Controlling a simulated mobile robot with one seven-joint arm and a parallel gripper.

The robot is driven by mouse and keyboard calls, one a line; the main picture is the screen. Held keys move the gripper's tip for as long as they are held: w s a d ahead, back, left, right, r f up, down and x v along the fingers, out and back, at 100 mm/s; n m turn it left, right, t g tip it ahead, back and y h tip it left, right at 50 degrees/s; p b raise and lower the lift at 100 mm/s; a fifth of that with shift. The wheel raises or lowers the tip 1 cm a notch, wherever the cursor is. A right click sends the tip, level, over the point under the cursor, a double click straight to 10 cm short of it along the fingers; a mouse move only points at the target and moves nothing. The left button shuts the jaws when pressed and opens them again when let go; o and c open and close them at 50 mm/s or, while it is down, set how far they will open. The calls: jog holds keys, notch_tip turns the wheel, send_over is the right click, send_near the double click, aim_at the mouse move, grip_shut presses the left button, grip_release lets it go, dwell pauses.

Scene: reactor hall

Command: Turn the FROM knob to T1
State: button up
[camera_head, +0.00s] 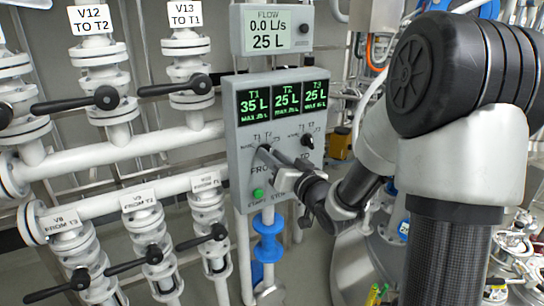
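The grey control panel (233,150) hangs in the middle, with three green displays: T1 35 L, T2 25 L and T3 25 L. Below them are two dials with small tank labels. The left dial is marked FROM, partly covered. The right dial has a dark knob (307,141), with lettering beneath it partly blocked by my arm. My gripper (266,152) reaches in from the lower right, its tip at the FROM dial. The FROM knob is hidden by it, so its pointing and whether the fingers grip it cannot be told.
A flow meter (265,29) above the panel reads 0.0 L/s and 25 L. A green button (258,194) sits low on the panel, left of my gripper. White pipes with black-handled valves (190,87) fill the left side.

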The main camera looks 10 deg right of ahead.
grip_shut()
jog(key=shift+f+n+b, duration=0.1)
jog(key=shift+n+b, duration=0.2)
jog(key=shift+b, duration=0.25)
jog(key=shift+a+n+b, duration=0.15)
jog(key=shift+n+b, duration=3.45)
jog(key=shift+b, duration=0.55)
jog(key=shift+r, duration=0.2)
